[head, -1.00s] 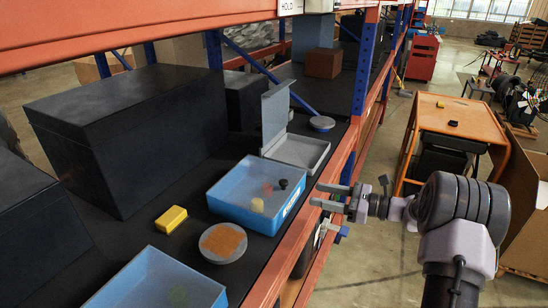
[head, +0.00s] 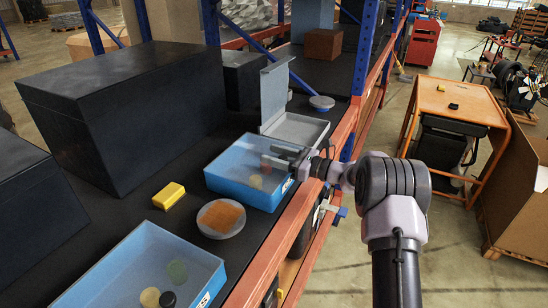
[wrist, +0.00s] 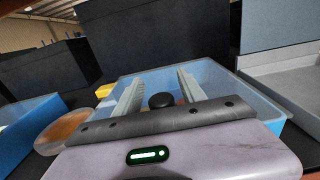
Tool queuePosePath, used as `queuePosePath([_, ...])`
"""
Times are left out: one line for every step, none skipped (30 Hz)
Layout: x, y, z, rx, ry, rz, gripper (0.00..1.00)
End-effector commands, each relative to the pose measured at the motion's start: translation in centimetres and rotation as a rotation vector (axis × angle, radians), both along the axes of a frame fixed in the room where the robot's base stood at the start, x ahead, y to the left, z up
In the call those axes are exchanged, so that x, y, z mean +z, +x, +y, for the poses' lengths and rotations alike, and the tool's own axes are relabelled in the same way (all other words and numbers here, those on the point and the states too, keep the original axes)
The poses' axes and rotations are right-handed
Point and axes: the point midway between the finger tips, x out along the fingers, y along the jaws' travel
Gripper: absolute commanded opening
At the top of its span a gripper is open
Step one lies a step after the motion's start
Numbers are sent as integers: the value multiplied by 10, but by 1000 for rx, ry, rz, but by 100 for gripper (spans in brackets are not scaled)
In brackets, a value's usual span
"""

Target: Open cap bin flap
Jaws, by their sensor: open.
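My gripper (head: 284,160) is open, with its fingers pointing left over the right part of a blue bin (head: 222,186) on the shelf. No bin is named in view, so I cannot tell which one is the cap bin. In the wrist view the two fingers (wrist: 160,90) are apart over the same blue bin (wrist: 212,72), with a black disc (wrist: 161,100) seen between them. Contact is not visible. Behind the blue bin is a shallow grey tray (head: 310,131) with a grey flap (head: 274,92) standing upright at its left side.
A second blue bin (head: 125,262) with discs is at the front. A yellow block (head: 168,196) and a round grey dish (head: 220,232) with an orange top lie between the bins. A large black box (head: 120,120) stands at left. The orange shelf beam (head: 276,246) runs along the edge.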

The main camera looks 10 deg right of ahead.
Motion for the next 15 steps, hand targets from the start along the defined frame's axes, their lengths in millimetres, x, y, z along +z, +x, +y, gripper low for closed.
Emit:
queuePosePath([0, 1, 1, 0, 0, 0, 48])
queuePosePath([0, 1, 1, 0, 0, 0, 48])
queuePosePath([0, 1, 1, 0, -1, 1, 48])
queuePosePath([0, 1, 1, 0, -1, 1, 48])
queuePosePath([0, 1, 1, 0, -1, 1, 48])
queuePosePath([0, 1, 1, 0, -1, 1, 48])
queuePosePath([0, 1, 1, 0, -1, 1, 48])
queuePosePath([0, 1, 1, 0, -1, 1, 42])
queuePosePath([0, 1, 1, 0, -1, 1, 34])
queuePosePath([0, 1, 1, 0, -1, 1, 28])
queuePosePath([0, 1, 1, 0, -1, 1, 22])
queuePosePath([0, 1, 1, 0, -1, 1, 14])
queuePosePath([0, 0, 1, 0, -1, 1, 9])
queuePosePath([0, 0, 1, 0, -1, 1, 3])
queuePosePath([0, 0, 1, 1, -1, 1, 0])
